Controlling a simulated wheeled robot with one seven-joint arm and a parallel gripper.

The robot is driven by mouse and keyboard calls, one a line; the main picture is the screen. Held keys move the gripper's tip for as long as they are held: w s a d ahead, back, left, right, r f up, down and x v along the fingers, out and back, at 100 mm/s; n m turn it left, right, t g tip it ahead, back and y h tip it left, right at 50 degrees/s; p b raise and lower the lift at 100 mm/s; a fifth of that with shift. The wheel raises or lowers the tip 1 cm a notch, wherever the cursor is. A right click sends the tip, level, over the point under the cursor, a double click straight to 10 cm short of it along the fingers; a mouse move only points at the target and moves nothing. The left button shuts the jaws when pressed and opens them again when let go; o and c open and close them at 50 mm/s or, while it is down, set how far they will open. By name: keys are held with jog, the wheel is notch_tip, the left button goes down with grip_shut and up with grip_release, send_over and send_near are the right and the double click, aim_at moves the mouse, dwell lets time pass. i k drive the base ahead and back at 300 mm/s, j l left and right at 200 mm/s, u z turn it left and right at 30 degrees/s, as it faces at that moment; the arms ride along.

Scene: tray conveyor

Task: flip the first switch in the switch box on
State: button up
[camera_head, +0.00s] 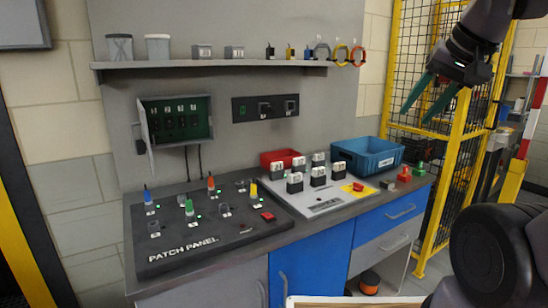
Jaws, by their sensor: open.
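The switch box (176,120) is on the grey back wall, left of centre. Its door is swung out to the left, and the green interior shows. A row of several small dark switches (162,122) sits inside, with small pale labels above. Their lever positions are too small to tell. My gripper (430,98) is at the upper right in front of the yellow fence, far to the right of the box. Its two green fingers are apart, with nothing between them.
A patch panel (165,258) with coloured plugs, a grey board (330,203) with white-topped blocks, a red bin (280,156) and a blue bin (368,154) stand on the bench. A shelf (210,65) juts out above the switch box. Open air lies between the box and my gripper.

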aim_at(156, 124)
jog(key=k+j+u, duration=0.1)
jog(key=u, duration=0.25)
jog(key=k+j+u, duration=0.1)
jog(key=j+u, duration=0.4)
jog(key=u, duration=0.25)
jog(key=k+j, duration=0.05)
